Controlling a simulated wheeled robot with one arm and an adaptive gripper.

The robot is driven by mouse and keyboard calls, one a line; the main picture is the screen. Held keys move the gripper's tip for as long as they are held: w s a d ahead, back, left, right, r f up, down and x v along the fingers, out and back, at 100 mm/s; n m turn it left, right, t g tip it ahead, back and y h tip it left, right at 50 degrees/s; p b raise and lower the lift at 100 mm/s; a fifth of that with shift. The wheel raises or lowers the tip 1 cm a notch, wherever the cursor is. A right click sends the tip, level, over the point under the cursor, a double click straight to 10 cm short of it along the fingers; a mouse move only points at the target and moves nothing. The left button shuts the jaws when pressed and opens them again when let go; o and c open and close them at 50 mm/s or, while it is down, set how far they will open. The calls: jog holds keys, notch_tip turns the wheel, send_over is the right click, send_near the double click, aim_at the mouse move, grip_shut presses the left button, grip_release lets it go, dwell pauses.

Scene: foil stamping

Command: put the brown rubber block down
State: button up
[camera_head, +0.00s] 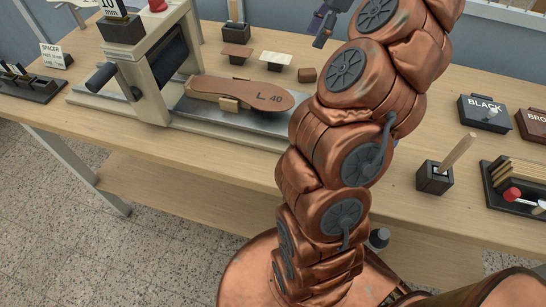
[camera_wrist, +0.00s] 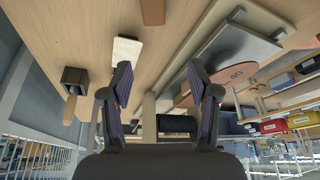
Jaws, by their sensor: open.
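A small brown block (camera_head: 307,75), which I take to be the rubber block, rests on the bench beside my arm. A brown piece (camera_wrist: 153,10) at the top edge of the wrist view may be the same block; I cannot be sure. My gripper (camera_head: 322,28) is partly hidden by my arm and picture edge in the head view. In the wrist view my gripper (camera_wrist: 160,80) has its fingers wide apart with nothing between them. It is apart from the block.
A brown plate (camera_head: 236,51) and a cream plate (camera_head: 275,58) lie left of the block. The press (camera_head: 150,85) stands further left, with a brown sole (camera_head: 240,92) marked "L 40" on its bed. A black holder (camera_head: 435,178) and black box (camera_head: 484,112) stand right. Bench front is clear.

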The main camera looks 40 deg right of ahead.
jog(key=shift+m+g+h, duration=0.3)
jog(key=shift+m+g, duration=0.3)
jog(key=shift+g, duration=0.1)
jog(key=a, duration=0.6)
jog(key=a+r, duration=0.1)
jog(key=a, duration=0.5)
jog(key=a+r, duration=0.1)
jog(key=a, duration=0.5)
jog(key=shift+w+a+r, duration=0.15)
jog(key=shift+a+r, duration=0.05)
jog(key=shift+a, duration=0.2)
jog(key=s+a+f+m+g+h, duration=0.1)
jog(key=s+a+f+m, duration=0.15)
jog(key=s+a, duration=0.4)
jog(key=s+a+f+m+g+h, duration=0.1)
jog(key=s+a+f+m, duration=0.15)
jog(key=s+a, duration=0.35)
jog(key=s+a+f+m+h, duration=0.1)
jog(key=s+f+m, duration=0.4)
jog(key=s, duration=0.5)
notch_tip(320, 180, down, 2)
jog(key=shift+s+a+f+g, duration=0.2)
jog(key=shift+a+g, duration=0.1)
jog(key=shift+a, duration=0.15)
